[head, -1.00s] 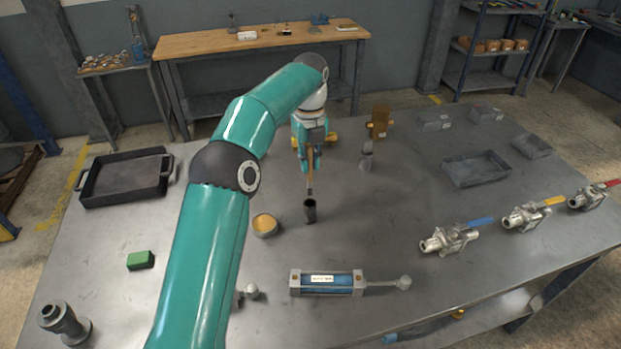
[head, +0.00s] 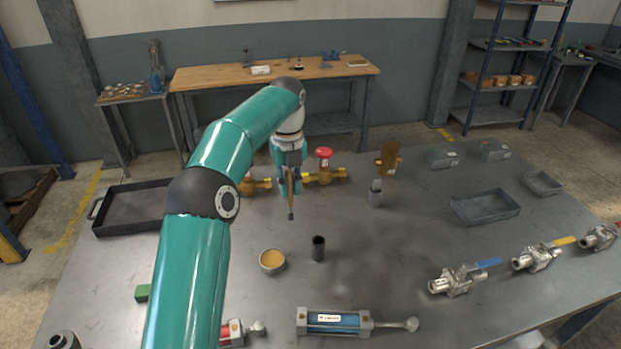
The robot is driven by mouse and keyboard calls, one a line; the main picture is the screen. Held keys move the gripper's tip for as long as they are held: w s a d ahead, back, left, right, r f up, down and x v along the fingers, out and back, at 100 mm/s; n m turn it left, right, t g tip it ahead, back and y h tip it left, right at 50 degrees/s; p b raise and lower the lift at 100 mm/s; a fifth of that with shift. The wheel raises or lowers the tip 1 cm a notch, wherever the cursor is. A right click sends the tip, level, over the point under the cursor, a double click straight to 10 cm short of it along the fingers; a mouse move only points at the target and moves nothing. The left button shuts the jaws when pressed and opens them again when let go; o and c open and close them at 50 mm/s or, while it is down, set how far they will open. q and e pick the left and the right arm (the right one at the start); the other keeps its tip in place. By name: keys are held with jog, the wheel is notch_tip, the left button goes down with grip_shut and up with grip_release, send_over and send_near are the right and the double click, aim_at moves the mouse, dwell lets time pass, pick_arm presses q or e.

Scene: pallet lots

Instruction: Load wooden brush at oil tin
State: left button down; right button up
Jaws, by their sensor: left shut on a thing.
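My left gripper (head: 288,180) is shut on the wooden brush (head: 290,204), which hangs upright with its dark tip pointing down. The brush is above the table, apart from what stands below it. A small round tin with amber content (head: 272,261), which looks like the oil tin, stands on the table below and a little left of the brush. A dark open cylinder (head: 318,248) stands just right of the tin. My right gripper is not in view.
A brass valve with a red wheel (head: 324,166) stands behind the gripper. A blue cylinder (head: 334,322) lies in front. Several lever valves (head: 456,280) are at the right, a grey tray (head: 484,207) behind them. A black tray (head: 131,208) is at the left.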

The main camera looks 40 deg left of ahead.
pick_arm(q)
jog(key=s+a+f+b, duration=0.1)
jog(key=s+f+b, duration=0.2)
jog(key=f, duration=0.2)
jog(key=s+a+f+b, duration=0.1)
jog(key=s+f+b, duration=0.2)
jog(key=f, duration=0.3)
jog(key=shift+a+f+b, duration=0.25)
jog(key=shift+b, duration=0.55)
jog(key=shift+f, duration=0.45)
dwell(0.5)
jog(key=shift+f, duration=0.1)
dwell(1.4)
notch_tip(320, 180, up, 7)
jog(key=p, duration=0.7)
dwell(0.8)
